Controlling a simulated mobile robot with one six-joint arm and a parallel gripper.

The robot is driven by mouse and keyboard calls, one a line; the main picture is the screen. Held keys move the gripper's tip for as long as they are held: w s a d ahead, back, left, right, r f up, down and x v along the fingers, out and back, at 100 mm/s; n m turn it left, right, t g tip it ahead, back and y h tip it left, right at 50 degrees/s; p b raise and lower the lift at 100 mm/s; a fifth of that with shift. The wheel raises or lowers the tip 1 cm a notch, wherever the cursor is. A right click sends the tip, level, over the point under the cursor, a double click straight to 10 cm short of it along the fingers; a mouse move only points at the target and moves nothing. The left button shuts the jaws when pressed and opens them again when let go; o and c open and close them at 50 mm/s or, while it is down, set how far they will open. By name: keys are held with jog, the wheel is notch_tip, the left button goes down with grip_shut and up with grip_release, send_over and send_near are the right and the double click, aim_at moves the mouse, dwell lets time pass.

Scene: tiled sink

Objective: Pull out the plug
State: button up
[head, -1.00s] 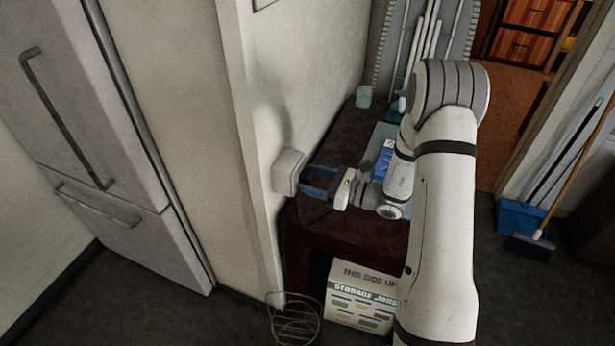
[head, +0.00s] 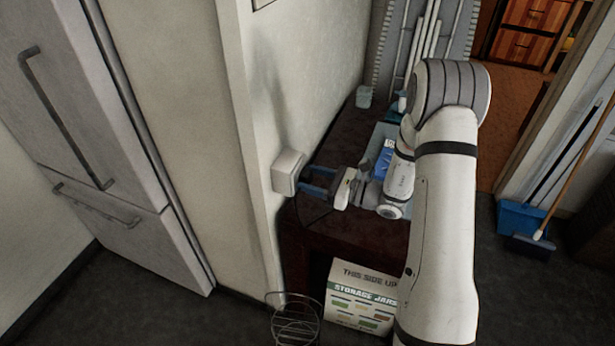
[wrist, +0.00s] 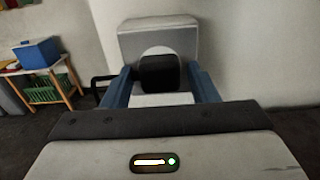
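The black plug (wrist: 160,73) sits in the white socket box (wrist: 158,40) in the wrist view, facing me. The box also shows on the corner wall in the head view (head: 287,172); there the plug cannot be made out. My gripper (wrist: 160,82) is open, with one blue finger on each side of the plug. A narrow gap seems to show between the plug and each finger, so they do not appear to press on it. In the head view my gripper (head: 308,180) reaches left to the box, its fingertips close to the box's face.
A dark table (head: 340,232) stands below my arm, with a storage jars carton (head: 360,297) and a wire basket (head: 296,320) on the floor. The wall (head: 290,80) is close beside my gripper. A fridge (head: 100,150) stands at left.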

jog(key=c, duration=1.1)
jog(key=shift+v, duration=2.95)
